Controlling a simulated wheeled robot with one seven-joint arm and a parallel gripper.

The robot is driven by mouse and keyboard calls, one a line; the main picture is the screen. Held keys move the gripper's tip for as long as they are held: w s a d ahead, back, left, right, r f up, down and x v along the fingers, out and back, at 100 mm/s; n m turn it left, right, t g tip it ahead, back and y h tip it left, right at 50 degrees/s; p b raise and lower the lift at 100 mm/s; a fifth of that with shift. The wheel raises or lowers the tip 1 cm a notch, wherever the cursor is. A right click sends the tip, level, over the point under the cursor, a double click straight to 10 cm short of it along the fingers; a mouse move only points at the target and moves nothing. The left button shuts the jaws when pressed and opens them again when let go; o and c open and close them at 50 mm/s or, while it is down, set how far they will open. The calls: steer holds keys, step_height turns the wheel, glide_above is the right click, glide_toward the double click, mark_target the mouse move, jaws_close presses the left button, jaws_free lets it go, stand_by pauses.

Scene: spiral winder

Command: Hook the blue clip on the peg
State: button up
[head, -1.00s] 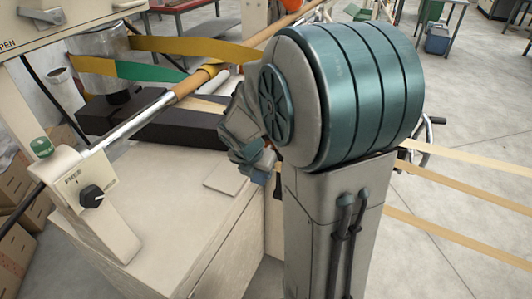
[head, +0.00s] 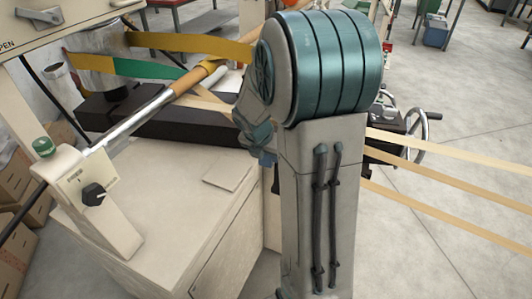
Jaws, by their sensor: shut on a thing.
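My arm fills the middle of the head view, and its large teal joint and grey link cover much of the machine behind. Small grey and teal wrist parts show at the left edge of the joint. My gripper's fingers cannot be made out; they are hidden behind the arm. A small bluish patch shows below the wrist parts, and I cannot tell whether it is the blue clip or part of my arm. I cannot make out the peg.
A wooden-sleeved roller (head: 186,83) crosses the upper left, with yellow (head: 205,48) and green (head: 160,73) bands near it. A beige cabinet (head: 150,190) and a black-knobbed control box (head: 82,187) stand left. Tan strips (head: 455,165) run right past a handwheel (head: 425,128).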

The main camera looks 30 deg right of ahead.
steer(key=o, duration=1)
steer(key=shift+f, duration=0.1)
steer(key=shift+o, duration=0.2)
steer(key=shift+b, duration=0.3)
